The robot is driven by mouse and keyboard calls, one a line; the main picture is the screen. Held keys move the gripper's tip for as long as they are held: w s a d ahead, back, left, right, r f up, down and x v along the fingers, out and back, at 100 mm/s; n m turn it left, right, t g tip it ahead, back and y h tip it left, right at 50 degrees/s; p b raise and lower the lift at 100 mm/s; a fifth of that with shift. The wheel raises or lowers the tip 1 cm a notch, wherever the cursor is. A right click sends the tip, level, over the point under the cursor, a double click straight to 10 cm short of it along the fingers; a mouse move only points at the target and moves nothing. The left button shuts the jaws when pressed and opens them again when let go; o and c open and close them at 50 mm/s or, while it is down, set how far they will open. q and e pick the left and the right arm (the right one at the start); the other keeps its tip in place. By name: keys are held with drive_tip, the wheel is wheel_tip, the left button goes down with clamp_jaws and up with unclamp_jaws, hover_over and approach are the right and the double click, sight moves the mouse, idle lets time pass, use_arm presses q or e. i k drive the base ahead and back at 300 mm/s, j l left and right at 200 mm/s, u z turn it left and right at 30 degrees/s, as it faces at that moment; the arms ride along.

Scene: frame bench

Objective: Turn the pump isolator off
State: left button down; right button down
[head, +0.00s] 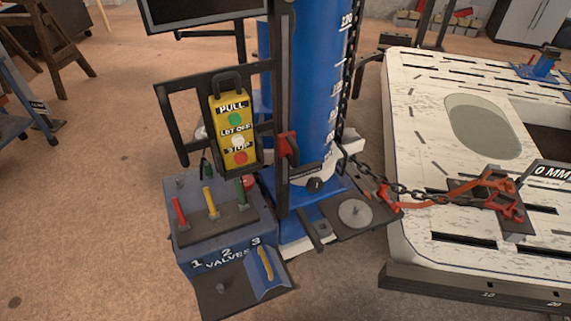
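No part in the head view carries a readable pump isolator label, so I cannot tell for sure which one it is. A blue valve box (187,262) marked "1 2 3 VALVES" stands at the foot of the blue tower (305,90). On it are a red lever (180,212), a yellow lever (210,201) and a green lever (240,192). A yellow handle (266,263) sits on a blue plate at its front right. A round black knob (316,185) with a small pale mark sits low on the tower. Neither of my grippers is in view.
A yellow pendant (221,112) with green, white and red buttons hangs in a dark frame above the valves. A red chain clamp (390,198) and chain lead to the white slotted bench (408,150) at right. Open floor (90,200) lies at left.

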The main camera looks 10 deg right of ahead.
sight(249, 181)
drive_tip(key=i+j+z, duration=0.3)
drive_tip(key=j+z, duration=0.25)
drive_tip(key=i+j+z, duration=0.3)
drive_tip(key=j+z, duration=0.25)
drive_tip(key=j, duration=0.2)
